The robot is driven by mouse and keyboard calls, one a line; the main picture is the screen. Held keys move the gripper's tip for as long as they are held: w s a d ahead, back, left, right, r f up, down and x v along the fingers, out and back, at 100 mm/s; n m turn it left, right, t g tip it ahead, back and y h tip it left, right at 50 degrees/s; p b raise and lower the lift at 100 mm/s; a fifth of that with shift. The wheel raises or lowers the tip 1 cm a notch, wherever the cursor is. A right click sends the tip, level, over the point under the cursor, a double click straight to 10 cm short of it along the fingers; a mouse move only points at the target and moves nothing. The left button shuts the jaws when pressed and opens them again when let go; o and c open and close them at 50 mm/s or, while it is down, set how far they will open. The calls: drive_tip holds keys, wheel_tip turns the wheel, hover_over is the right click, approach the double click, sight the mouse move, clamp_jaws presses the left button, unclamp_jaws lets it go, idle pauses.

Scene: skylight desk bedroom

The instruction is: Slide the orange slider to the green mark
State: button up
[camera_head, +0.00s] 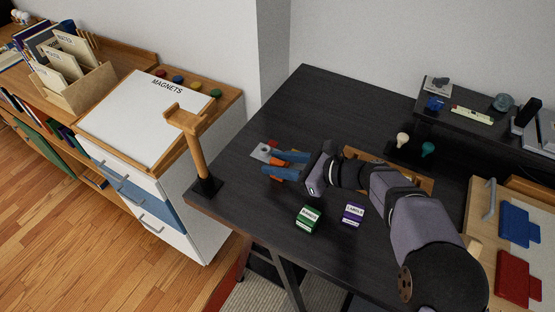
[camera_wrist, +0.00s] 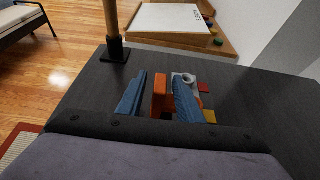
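The orange slider (camera_wrist: 159,93) stands upright between the two blue fingers of my gripper (camera_wrist: 159,76) in the wrist view. A narrow gap shows on each side of it, so the fingers look open around it. In the head view my gripper (camera_head: 269,161) reaches left over the black desk, with the orange slider (camera_head: 277,161) partly hidden between the fingers. A grey plate with a round ring (camera_wrist: 186,78) lies just beyond the right finger. A red patch (camera_wrist: 203,88) and a yellow patch (camera_wrist: 210,116) show beside that finger. I cannot make out a green mark; the fingers cover part of the area.
A wooden post on a black base (camera_head: 205,185) stands near the desk's left corner. Green (camera_head: 308,219) and purple (camera_head: 352,214) labelled boxes sit at the front. A wooden tray (camera_head: 421,182) lies under my arm. The far left desk top is clear.

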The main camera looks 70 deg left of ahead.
clamp_jaws()
drive_tip(key=w+d, duration=0.2)
drive_tip(key=w+d+b, duration=0.1)
drive_tip(key=w+d, duration=0.2)
drive_tip(key=shift+w+d+f, duration=0.1)
drive_tip(key=shift+w+d, duration=0.05)
drive_tip(key=shift+w, duration=0.1)
drive_tip(key=shift+c, duration=1.8)
unclamp_jaws()
drive_tip(key=o, duration=0.4)
drive_tip(key=shift+w+d, duration=0.1)
drive_tip(key=shift+d, duration=0.1)
drive_tip(key=shift+c, duration=0.2)
drive_tip(key=shift+a, duration=0.1)
